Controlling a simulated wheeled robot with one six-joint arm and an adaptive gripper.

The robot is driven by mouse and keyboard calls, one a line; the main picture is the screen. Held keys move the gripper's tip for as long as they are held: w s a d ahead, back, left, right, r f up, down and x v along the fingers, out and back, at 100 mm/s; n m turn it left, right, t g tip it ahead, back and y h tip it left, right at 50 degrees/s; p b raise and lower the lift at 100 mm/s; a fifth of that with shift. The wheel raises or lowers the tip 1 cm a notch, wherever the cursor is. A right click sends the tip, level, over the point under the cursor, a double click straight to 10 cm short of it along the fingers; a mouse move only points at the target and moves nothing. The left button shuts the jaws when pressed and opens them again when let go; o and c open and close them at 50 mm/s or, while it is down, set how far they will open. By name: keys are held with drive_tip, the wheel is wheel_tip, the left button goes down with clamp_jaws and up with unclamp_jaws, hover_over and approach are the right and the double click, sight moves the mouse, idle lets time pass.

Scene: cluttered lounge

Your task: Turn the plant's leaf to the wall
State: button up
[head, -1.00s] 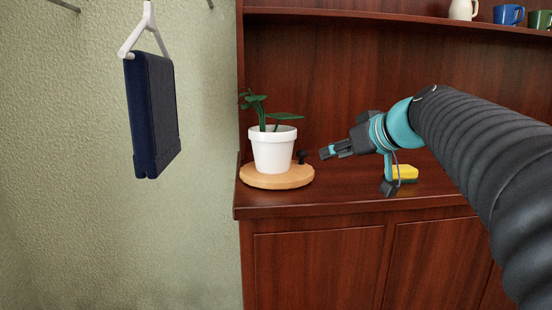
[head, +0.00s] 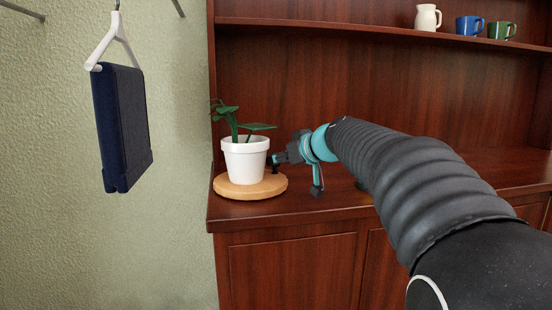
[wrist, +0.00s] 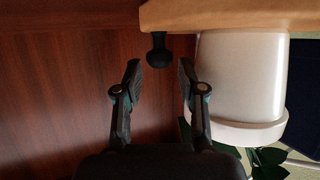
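A white pot (head: 245,160) with a green plant (head: 235,118) stands on a round wooden turntable (head: 250,192) at the cabinet's left end. One long leaf (head: 262,127) points right, away from the green wall (head: 185,220); smaller leaves lean left. A black knob (wrist: 158,50) rises from the turntable's right edge. My gripper (head: 275,160) is at the knob, right of the pot. In the wrist view, which is upside down, its open fingers (wrist: 158,72) point at the knob, which sits just beyond the fingertips, roughly centred. I cannot tell if they touch it.
A dark blue cloth item (head: 122,130) hangs from a white hanger left of the cabinet. A white jug (head: 427,17), a blue mug (head: 468,25) and a green mug (head: 502,31) stand on the shelf above.

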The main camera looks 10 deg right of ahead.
drive_tip(key=shift+w+a+f, duration=0.25)
drive_tip(key=shift+w, duration=0.3)
clamp_jaws()
